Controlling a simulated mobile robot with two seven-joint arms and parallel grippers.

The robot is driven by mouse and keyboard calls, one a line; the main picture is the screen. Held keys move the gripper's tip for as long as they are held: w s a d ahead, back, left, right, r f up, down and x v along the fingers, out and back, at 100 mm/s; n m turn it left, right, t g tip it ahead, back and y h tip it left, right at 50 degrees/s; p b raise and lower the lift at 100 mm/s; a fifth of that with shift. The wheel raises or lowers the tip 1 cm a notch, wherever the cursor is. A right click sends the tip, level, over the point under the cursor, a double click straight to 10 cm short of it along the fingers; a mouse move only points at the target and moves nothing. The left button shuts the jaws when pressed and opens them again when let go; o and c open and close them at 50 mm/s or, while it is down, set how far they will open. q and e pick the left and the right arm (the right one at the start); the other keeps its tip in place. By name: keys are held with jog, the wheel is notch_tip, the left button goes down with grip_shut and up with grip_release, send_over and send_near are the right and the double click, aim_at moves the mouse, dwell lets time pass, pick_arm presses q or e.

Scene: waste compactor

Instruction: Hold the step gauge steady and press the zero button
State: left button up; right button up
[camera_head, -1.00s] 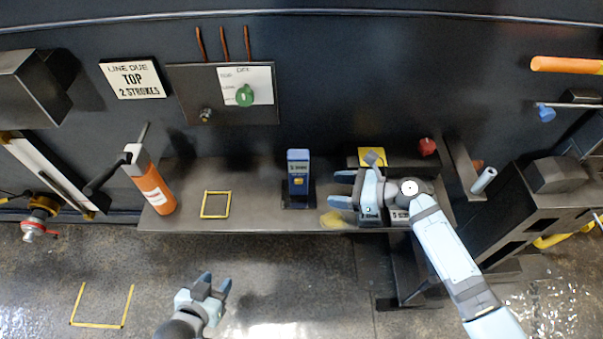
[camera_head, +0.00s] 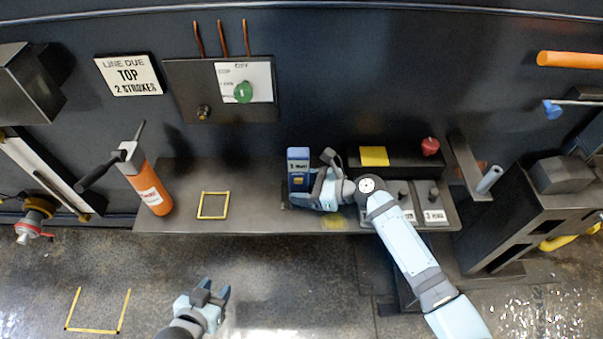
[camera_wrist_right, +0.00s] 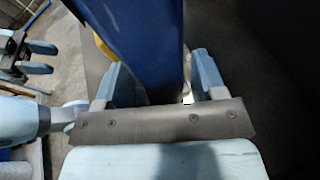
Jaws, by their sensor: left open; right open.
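The step gauge, which I take to be the upright blue block with a white label (camera_head: 298,158), stands on the shelf; its lower part is partly hidden by my right gripper. My right gripper (camera_head: 308,194) is at its lower right side, jaws open. In the right wrist view the blue block (camera_wrist_right: 140,35) rises between the two open fingers (camera_wrist_right: 155,88); I cannot tell if either finger touches it. The zero button cannot be made out. My left gripper (camera_head: 212,294) is open and empty, low in front of the shelf; it also shows in the right wrist view (camera_wrist_right: 45,58).
The shelf (camera_head: 260,210) holds an orange cylinder (camera_head: 150,190) at the left, a yellow square outline (camera_head: 213,205), and several labelled blocks (camera_head: 432,206) at the right. A yellow pad (camera_head: 374,156) and red knob (camera_head: 430,146) sit behind. The shelf's middle left is clear.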

jog(key=c, duration=0.5)
pick_arm(q)
jog(key=shift+f, duration=0.1)
grip_shut()
dwell(1.3)
